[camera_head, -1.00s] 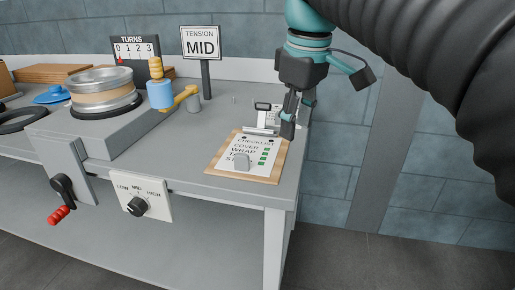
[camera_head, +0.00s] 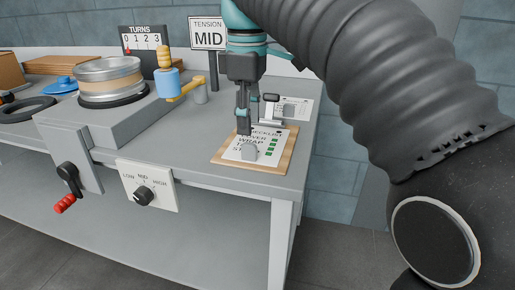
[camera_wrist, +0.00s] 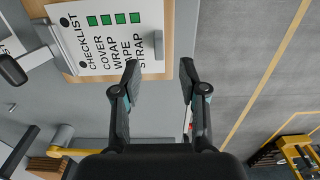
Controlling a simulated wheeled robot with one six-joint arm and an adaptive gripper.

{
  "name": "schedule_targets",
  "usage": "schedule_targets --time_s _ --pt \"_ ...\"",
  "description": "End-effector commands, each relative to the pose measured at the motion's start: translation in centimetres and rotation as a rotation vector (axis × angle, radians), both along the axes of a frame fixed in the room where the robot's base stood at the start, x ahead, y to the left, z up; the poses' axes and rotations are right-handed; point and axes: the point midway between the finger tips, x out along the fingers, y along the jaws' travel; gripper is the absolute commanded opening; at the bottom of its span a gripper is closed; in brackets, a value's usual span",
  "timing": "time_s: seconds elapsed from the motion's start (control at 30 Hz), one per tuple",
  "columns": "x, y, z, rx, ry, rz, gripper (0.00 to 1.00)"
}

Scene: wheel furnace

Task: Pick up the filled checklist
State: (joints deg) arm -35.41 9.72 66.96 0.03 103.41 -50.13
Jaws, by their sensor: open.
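The checklist (camera_head: 240,146) is a white sheet on a brown clipboard (camera_head: 230,160) near the bench's right front corner. The sheet (camera_wrist: 112,38) and tab (camera_wrist: 158,44) also show in the wrist view. My gripper (camera_head: 247,127) points down over the clipboard and partly hides the sheet's upper text. In the wrist view its fingers (camera_wrist: 160,70) are apart and empty, with the tab between and beyond the tips. I cannot tell their exact height.
A blue and yellow crank (camera_head: 168,82), a wheel (camera_head: 108,82), TENSION and TURNS signs stand left. A dial (camera_head: 144,196) and red-handled crank (camera_head: 68,185) are on the bench front.

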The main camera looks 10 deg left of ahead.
Motion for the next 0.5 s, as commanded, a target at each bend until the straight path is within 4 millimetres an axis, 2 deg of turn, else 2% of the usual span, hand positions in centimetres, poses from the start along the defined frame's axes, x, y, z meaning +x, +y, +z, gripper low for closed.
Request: schedule_targets --time_s 0.1,0.27,0.5 --pt "0.0 0.0 -1.3 0.000 0.000 0.000 0.43" --pt "0.0 0.0 -2.1 0.000 0.000 -0.001 0.43" --pt "0.1 0.5 -5.3 -0.001 0.001 0.000 0.43"
